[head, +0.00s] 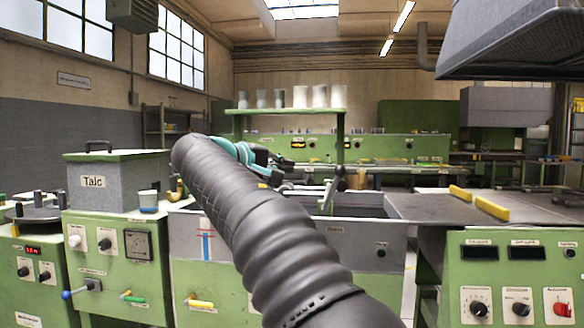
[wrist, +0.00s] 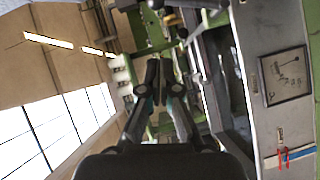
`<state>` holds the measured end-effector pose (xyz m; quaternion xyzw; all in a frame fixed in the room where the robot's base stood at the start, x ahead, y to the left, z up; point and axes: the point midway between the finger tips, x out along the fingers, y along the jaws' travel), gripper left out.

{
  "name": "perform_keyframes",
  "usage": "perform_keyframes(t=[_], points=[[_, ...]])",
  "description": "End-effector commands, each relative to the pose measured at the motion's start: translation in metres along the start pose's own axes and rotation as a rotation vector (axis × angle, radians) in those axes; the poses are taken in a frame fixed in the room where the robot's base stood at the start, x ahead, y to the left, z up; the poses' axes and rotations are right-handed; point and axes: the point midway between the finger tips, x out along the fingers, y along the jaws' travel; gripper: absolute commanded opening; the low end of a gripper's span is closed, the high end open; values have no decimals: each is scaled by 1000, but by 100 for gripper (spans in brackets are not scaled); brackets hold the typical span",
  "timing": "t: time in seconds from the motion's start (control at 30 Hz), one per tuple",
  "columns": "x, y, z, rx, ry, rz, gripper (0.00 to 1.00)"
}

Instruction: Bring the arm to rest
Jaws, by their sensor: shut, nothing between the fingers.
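My arm (head: 265,230) rises from the bottom of the head view and stretches forward and left over the front edge of the green machines. In the head view its end, with my gripper (head: 335,190), is partly hidden behind the black arm sleeve. In the wrist view my gripper (wrist: 153,75) shows from behind, its two dark fingers together and nothing between them. The wrist picture is turned on its side. The fingers point toward the open space over the machines and do not visibly touch anything.
A grey basin (head: 365,235) lies under and beyond the gripper. A dark tabletop (head: 500,208) with yellow bars is at right. A metal hood (head: 515,40) hangs at upper right.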

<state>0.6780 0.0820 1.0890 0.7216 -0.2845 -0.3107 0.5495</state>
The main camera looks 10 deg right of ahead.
Motion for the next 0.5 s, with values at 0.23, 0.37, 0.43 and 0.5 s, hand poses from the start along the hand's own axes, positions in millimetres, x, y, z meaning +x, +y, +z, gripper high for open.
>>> perform_keyframes(t=[0.23, 0.37, 0.43, 0.5], points=[[-1, 0, 0, 0, 0, 0, 0], [-1, 0, -1, 3, 4, 0, 0], [-1, -4, -6, 12, 28, -19, 0], [0, -24, -13, 7, 52, -68, 0]])
